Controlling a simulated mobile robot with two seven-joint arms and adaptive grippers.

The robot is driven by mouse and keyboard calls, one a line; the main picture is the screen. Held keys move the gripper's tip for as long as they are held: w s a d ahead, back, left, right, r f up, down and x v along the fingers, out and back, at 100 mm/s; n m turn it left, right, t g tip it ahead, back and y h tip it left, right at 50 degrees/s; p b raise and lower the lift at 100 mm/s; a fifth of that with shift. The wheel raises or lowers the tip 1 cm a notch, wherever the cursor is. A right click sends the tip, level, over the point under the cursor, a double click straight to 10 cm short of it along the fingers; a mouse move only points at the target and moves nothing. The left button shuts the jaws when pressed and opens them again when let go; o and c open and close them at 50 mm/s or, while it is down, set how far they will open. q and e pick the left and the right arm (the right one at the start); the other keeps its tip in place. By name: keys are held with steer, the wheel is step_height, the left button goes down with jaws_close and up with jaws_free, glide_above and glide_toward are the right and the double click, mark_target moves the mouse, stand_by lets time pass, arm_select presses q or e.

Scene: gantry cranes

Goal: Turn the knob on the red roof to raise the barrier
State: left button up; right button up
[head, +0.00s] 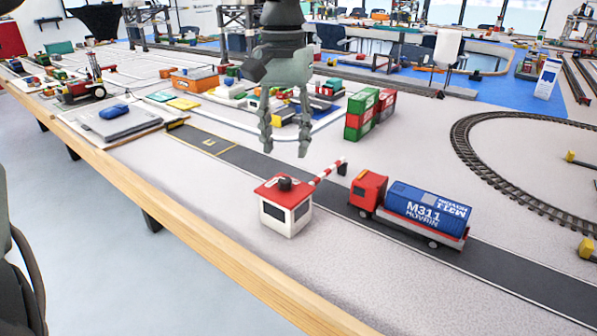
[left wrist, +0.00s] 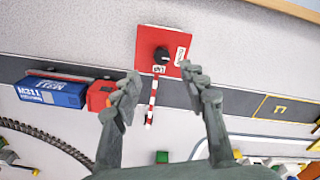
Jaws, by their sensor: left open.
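The small white booth with a red roof (head: 286,204) stands beside the dark road, near the table's front edge. A black knob (head: 285,183) sits on its roof; it also shows in the left wrist view (left wrist: 161,56). The red and white barrier (head: 328,171) reaches from the booth across the road and looks slightly raised in the head view. My left gripper (head: 285,150) is open and empty, pointing down above and behind the booth. In the left wrist view its fingers (left wrist: 160,85) are spread on either side of the barrier, with the knob beyond the tips. My right gripper is not in view.
Red and green containers (head: 368,115) are stacked behind. A curved track (head: 465,150) lies at right. The table in front of the booth is clear.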

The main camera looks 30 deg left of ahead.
mark_target(285, 179)
arm_select(q)
step_height(285, 179, down, 7)
steer(key=shift+a, duration=0.1)
jaws_close()
stand_by(0.5)
